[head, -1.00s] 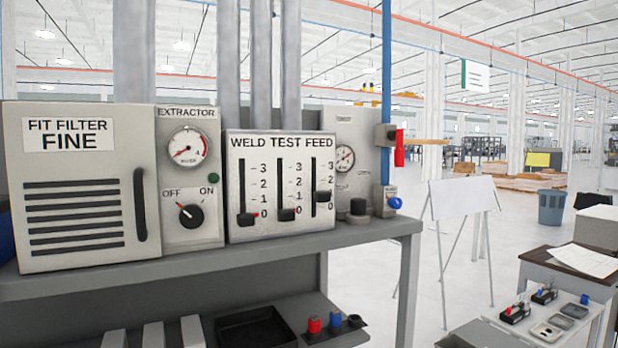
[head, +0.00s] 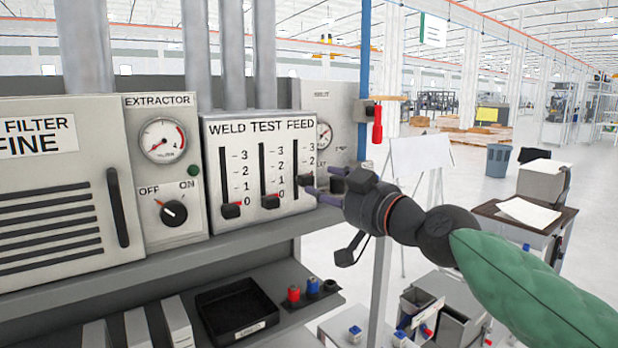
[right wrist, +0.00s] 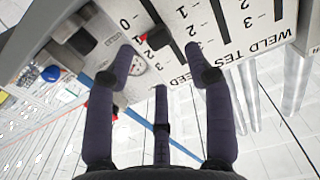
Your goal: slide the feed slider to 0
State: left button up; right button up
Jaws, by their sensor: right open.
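The control panel (head: 240,135) carries three vertical sliders under the words WELD, TEST and FEED. The feed slider's black knob (head: 305,180) sits below the 2, around the 1 mark, partly hidden by my gripper. The weld knob (head: 231,211) and test knob (head: 270,202) are at the bottom, by 0. My right gripper (head: 318,182) is open, its purple fingers at the feed knob from the right. In the right wrist view the panel is upside down, and a dark knob with a red mark (right wrist: 156,38) lies between the spread fingertips (right wrist: 160,60); contact is unclear. My left gripper is out of view.
The extractor box (head: 165,170) with its dial and switch stands left of the panel. A red-handled fitting (head: 377,124) hangs on the blue pole at right. The grey shelf edge (head: 200,259) runs below the panel, with a black tray (head: 238,310) underneath.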

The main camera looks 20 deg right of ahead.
aim_at(309, 181)
jog(key=p+x, duration=0.1)
jog(key=x, duration=0.5)
jog(key=shift+w+a, duration=0.1)
jog(key=shift+w, duration=0.2)
